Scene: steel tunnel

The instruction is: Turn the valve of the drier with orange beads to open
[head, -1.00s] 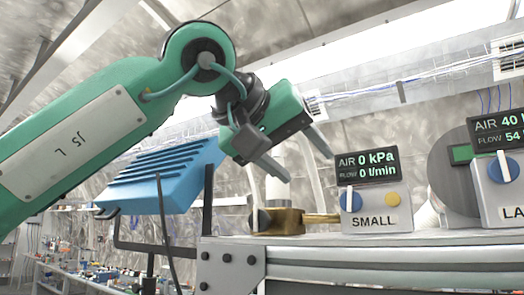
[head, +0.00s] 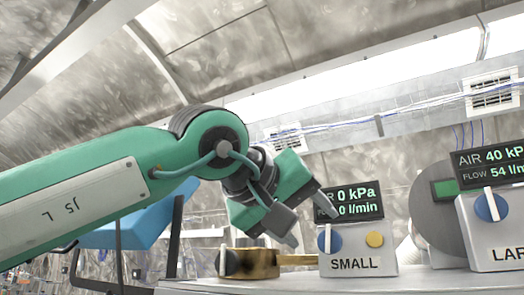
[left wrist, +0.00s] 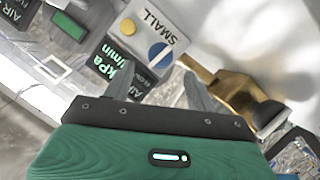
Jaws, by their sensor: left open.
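No drier with orange beads can be made out. In the head view, a brass block (head: 262,263) with a dark round part (head: 229,263) at its left end sits on the bench, left of the SMALL box (head: 357,265). This box has a blue knob (head: 329,238), a yellow button and a display. My left gripper (head: 308,225) is open and empty, above the brass block, one finger covering the display's left part. In the left wrist view, the open fingers (left wrist: 160,72) point between the SMALL box (left wrist: 150,42) and the brass block (left wrist: 235,92). My right gripper is out of view.
A LARGE box (head: 500,240) with a blue knob stands at the right, in front of a grey round thing (head: 437,232). A duct with cables runs above the bench.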

